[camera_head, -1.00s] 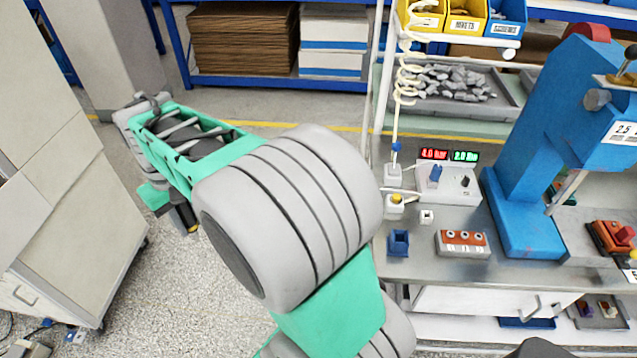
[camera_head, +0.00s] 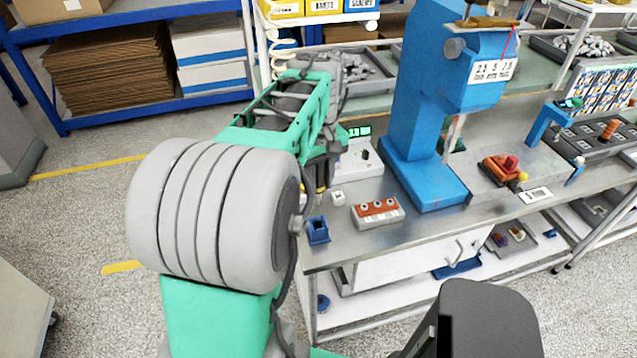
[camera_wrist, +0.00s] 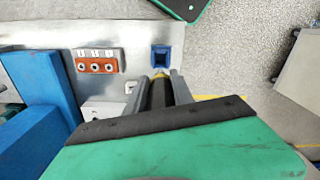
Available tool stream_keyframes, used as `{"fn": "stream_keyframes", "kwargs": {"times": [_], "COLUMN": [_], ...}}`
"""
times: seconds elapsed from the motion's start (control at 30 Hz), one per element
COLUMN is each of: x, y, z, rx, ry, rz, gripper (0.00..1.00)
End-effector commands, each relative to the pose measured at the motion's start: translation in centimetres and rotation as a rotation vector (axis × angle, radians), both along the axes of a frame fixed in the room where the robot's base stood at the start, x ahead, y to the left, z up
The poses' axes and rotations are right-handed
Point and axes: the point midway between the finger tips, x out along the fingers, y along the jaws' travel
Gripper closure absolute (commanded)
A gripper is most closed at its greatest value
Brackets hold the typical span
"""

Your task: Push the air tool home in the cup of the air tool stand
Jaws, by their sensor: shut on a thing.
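My gripper (camera_wrist: 161,92) is shut on the air tool (camera_wrist: 157,95), a dark body with a yellow tip between the two fingers in the wrist view. The blue square cup of the air tool stand (camera_wrist: 161,57) shows just beyond the yellow tip, and the tool appears apart from it. In the head view the cup (camera_head: 317,231) stands at the left front corner of the metal bench. My gripper (camera_head: 320,172) hangs above and behind it there, partly hidden by my arm.
An orange and grey box with three round buttons (camera_head: 377,212) sits right of the cup. A small white block (camera_head: 338,198) and a console with a green display (camera_head: 358,158) stand behind. A large blue press (camera_head: 415,145) rises further right. The bench edge is close to the cup.

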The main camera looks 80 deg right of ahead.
Motion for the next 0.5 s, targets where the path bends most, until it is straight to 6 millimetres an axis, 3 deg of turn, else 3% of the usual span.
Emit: {"fn": "stream_keyframes", "kwargs": {"times": [0.37, 0.5], "x": [-0.2, -0.1], "y": [0.1, 0.1], "z": [0.2, -1.1], "rx": [-0.001, 0.000], "ry": [0.000, 0.000], "rz": [-0.001, -0.001], "gripper": [1.00, 1.00]}}
